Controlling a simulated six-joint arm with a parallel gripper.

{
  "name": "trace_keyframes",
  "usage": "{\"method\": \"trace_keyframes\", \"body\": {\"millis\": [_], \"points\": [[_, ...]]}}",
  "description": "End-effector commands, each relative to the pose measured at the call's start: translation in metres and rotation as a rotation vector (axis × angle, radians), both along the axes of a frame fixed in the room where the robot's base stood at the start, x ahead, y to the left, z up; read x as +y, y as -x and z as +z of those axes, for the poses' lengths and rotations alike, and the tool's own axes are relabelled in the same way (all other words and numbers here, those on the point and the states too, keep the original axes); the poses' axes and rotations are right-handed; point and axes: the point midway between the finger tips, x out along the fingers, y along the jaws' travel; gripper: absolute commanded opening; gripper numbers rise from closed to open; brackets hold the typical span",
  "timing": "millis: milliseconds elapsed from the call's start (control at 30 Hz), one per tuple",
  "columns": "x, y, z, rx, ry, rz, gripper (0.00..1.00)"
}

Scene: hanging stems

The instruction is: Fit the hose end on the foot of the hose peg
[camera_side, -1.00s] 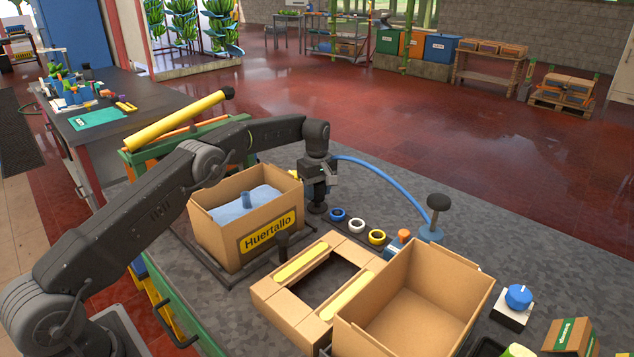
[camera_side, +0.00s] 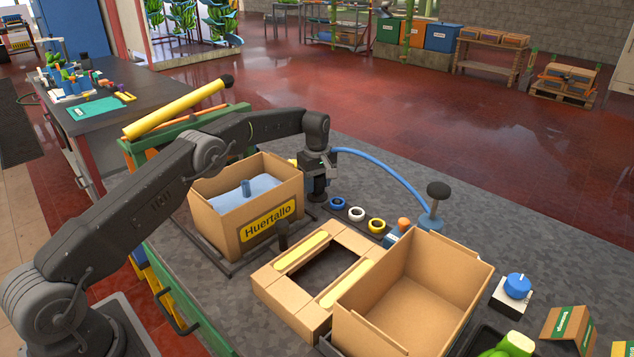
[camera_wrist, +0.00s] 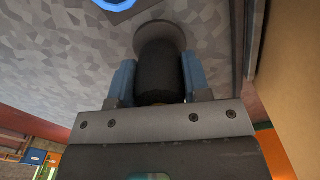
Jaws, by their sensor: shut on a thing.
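My gripper (camera_wrist: 154,82) is shut on a black cylindrical piece (camera_wrist: 157,58) with a wider round far end. It appears to be the hose end, as the blue hose (camera_side: 390,169) runs to the gripper in the side view. The held piece (camera_side: 319,187) points down beside the Huertallo box, at or just above the bench; I cannot tell whether it touches. The hose arcs right to the blue foot (camera_side: 431,223) of a black-topped upright peg (camera_side: 438,192), which seems to be the hose peg. The hose joint at the gripper is hidden.
The Huertallo box (camera_side: 220,220) stands just left of the gripper. A strip with blue, white and yellow rings (camera_side: 357,214) lies to its right. A cardboard frame (camera_side: 270,288) and an open box (camera_side: 365,318) stand in front. Bench beyond the hose is clear.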

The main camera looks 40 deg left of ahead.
Motion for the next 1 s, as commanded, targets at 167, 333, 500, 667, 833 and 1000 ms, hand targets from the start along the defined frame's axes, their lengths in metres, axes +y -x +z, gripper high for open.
{"method": "trace_keyframes", "body": {"millis": [167, 333, 500, 667, 833, 1000], "points": [[0.0, 0.0, 0.0, 0.0, 0.0, 0.0, 0.09], [0.0, 0.0, -0.003, 0.0, 0.0, 0.0, 0.09], [0.0, 0.0, -0.005, -0.001, 0.0, 0.0, 0.09], [0.0, 0.0, -0.007, -0.001, 0.0, 0.0, 0.09], [0.0, 0.0, -0.01, -0.001, 0.0, 0.0, 0.09], [0.0, 0.0, -0.012, 0.0, 0.0, 0.0, 0.09]]}}
